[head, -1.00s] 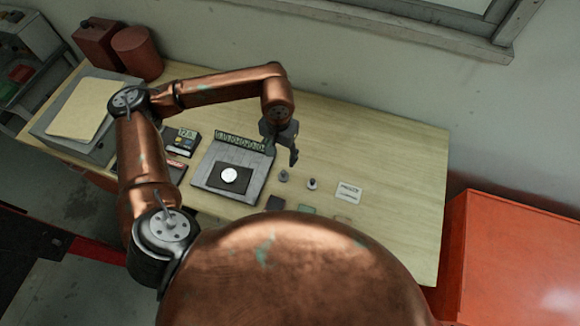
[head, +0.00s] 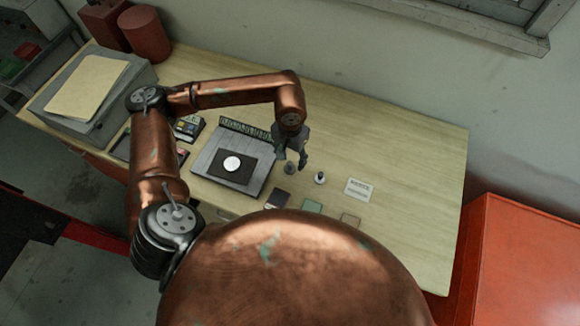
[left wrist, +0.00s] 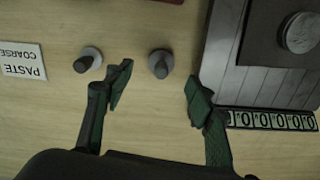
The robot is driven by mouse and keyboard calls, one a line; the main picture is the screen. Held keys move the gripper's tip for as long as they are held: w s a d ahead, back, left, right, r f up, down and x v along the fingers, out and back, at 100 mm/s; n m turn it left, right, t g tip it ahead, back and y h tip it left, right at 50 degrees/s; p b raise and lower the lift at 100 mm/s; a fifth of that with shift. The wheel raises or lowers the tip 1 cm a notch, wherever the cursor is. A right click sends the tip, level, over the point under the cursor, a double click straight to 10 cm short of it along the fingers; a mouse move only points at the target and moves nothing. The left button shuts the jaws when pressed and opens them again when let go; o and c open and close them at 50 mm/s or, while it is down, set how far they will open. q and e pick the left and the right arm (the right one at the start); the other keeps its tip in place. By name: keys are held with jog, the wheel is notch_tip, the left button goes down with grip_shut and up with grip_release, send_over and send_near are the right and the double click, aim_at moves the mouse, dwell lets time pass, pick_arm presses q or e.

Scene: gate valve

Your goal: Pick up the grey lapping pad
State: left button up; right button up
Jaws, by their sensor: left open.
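A small grey disc with a knob on top, which looks like the grey lapping pad (head: 290,168), stands on the bench right of the grey plate. It also shows in the left wrist view (left wrist: 160,65). A similar knobbed disc with a paler base (head: 320,178) stands to its right, and it shows left of the fingers in the left wrist view (left wrist: 88,60). My left gripper (head: 292,158) is open and empty, close to the grey pad. In the left wrist view the pad lies between the lines of the open fingers (left wrist: 158,88), a little beyond their tips. My right gripper is out of view.
A grey plate (head: 204,168) carries a dark square with a pale round disc (head: 232,163) and a strip of digits (head: 246,130) behind. A paste label (head: 358,189) lies right. Dark, green (head: 312,207) and tan squares line the front. The bench's right side is clear.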

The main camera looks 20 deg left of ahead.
aim_at(290, 163)
pick_arm(q)
notch_tip(290, 163, down, 5)
jog(key=shift+a+f+p, duration=0.1)
jog(key=shift+p, duration=0.6)
jog(key=c, duration=1.4)
